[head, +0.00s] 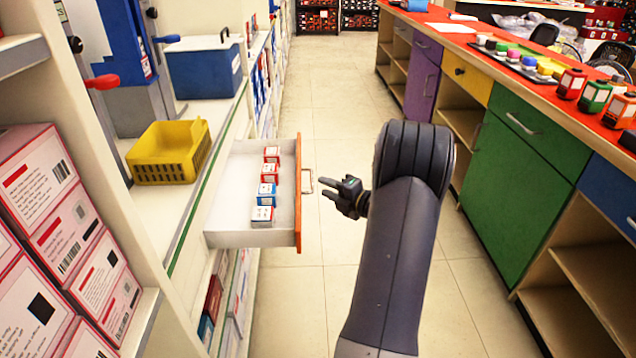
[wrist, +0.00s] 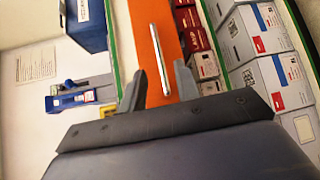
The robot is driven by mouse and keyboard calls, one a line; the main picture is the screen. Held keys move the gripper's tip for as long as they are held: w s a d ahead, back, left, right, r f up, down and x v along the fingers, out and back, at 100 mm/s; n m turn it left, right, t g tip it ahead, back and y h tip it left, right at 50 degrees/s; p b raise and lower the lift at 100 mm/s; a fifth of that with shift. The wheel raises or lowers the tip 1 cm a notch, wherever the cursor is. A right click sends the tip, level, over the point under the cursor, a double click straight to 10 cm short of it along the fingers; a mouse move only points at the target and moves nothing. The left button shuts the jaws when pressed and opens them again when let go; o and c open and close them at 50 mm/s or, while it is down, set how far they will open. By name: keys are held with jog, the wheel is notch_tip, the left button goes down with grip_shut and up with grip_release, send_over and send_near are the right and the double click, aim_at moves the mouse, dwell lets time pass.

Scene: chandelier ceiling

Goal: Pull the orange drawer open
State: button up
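The orange drawer (head: 299,195) stands pulled out from the left shelf unit in the head view, its white inside showing. Its metal handle (head: 307,180) is on the orange front, facing right. My gripper (head: 328,188) is just right of the handle, with a small gap between them, and its fingers point left at it. In the wrist view the orange front (wrist: 150,30) fills the upper middle. The pale handle (wrist: 160,60) shows ahead of and between the two spread fingers of my gripper (wrist: 160,80). The gripper is open and holds nothing.
Several small red and blue boxes (head: 268,182) lie in the drawer. A yellow basket (head: 170,153) and a blue box (head: 204,66) stand on the shelf top at left. A counter with coloured cabinets (head: 515,170) lines the right. The aisle floor (head: 330,110) between is clear.

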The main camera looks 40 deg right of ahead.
jog(key=v, duration=0.5)
jog(key=shift+s+d+p, duration=0.1)
jog(key=shift+s+p, duration=0.25)
jog(key=shift+s, duration=0.05)
jog(key=x, duration=0.3)
jog(key=b+x, duration=0.1)
jog(key=x, duration=0.7)
jog(key=shift+a+b, duration=0.3)
jog(key=shift+b, duration=0.1)
jog(key=shift+r, duration=0.1)
